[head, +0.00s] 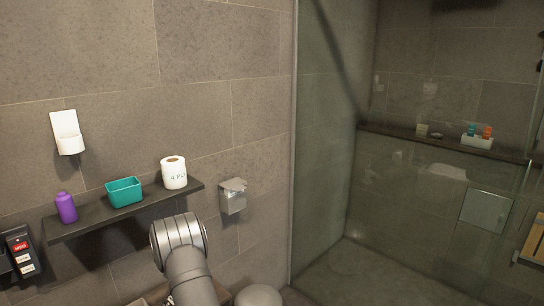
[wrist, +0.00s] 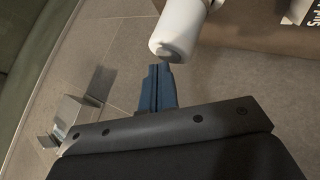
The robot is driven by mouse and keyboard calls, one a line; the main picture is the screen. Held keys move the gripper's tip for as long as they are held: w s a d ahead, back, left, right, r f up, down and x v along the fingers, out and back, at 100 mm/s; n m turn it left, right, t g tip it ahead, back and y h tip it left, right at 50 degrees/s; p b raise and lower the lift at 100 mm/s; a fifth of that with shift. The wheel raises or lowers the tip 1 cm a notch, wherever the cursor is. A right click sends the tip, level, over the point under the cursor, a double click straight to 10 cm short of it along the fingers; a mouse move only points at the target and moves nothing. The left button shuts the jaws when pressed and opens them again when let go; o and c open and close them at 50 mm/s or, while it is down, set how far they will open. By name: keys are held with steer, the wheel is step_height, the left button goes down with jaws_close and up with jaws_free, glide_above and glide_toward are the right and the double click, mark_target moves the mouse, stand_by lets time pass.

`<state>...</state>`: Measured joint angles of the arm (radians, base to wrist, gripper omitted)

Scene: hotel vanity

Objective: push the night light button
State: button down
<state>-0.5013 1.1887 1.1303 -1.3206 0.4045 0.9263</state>
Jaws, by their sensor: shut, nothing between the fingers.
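A dark control panel (head: 20,252) is on the wall at the lower left of the head view. It has a red button (head: 21,246) with white lettering and two pale buttons (head: 25,263) below it. Their labels are too small to read, so I cannot tell which is the night light button. My gripper (wrist: 160,88) shows in the wrist view with its blue fingers shut and empty. A white rounded object (wrist: 177,36) is just beyond the fingertips in that view. In the head view, my arm hides the fingers.
A dark shelf (head: 92,221) holds a purple bottle (head: 66,208), a teal bin (head: 124,192) and a paper roll (head: 174,173). A white holder (head: 66,133) is above it. A metal dispenser (head: 232,196) is right of the shelf. Shower glass (head: 330,180) stands farther right.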

steer(key=shift+f, duration=0.2)
steer(key=shift+r, duration=0.7)
steer(key=shift+r, duration=3)
